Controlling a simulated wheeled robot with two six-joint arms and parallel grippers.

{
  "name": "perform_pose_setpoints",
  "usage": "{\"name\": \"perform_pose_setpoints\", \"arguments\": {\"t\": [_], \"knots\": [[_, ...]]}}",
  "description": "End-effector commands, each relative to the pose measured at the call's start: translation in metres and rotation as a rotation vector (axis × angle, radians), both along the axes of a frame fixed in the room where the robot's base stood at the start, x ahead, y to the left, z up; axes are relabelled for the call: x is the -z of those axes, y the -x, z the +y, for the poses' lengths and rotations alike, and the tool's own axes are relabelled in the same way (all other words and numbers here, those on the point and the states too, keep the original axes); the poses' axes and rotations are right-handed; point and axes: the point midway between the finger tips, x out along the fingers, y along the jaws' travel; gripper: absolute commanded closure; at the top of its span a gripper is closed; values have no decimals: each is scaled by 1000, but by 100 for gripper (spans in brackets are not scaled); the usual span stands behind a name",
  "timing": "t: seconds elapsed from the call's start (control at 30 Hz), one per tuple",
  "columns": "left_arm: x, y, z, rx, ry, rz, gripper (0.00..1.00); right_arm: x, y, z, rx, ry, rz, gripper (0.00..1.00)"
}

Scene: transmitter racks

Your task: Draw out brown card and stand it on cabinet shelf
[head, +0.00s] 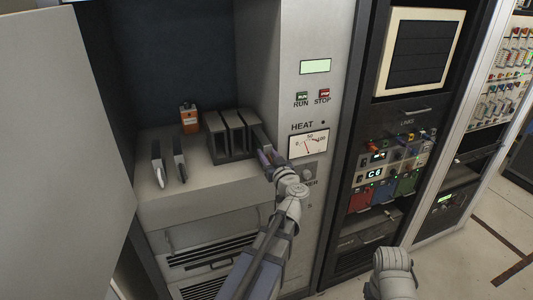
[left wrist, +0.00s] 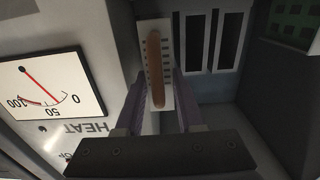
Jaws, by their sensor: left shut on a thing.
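The brown card shows in the left wrist view as a brown handle (left wrist: 156,70) on a pale, slotted front plate. My left gripper (left wrist: 158,92) is shut on this handle, one purple finger on each side. In the head view the left gripper (head: 266,156) is at the right end of the dark slotted rack (head: 230,153), and hides most of the card. The card lines up with the rack's end slot; how deep it sits I cannot tell. The rack stands on the pale cabinet shelf (head: 205,187). My right gripper is out of view.
Two thin cards, one with a white handle (head: 160,176) and one with a dark handle (head: 181,168), stand on the shelf left of the rack. An orange device (head: 189,118) stands behind them. The HEAT meter panel (head: 309,144) is close right of my gripper. An open door (head: 60,150) borders the left.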

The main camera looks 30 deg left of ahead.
Motion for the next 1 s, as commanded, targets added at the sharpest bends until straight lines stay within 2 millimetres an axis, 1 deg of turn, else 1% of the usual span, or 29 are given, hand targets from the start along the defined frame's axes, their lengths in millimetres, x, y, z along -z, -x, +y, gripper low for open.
{"name": "perform_pose_setpoints", "arguments": {"t": [0.7, 1.0], "knots": [[0, 14, -16, 0, -1, 0, 100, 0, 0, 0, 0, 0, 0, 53], [0, 14, -16, 0, -1, 0, 100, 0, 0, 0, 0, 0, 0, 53]]}}
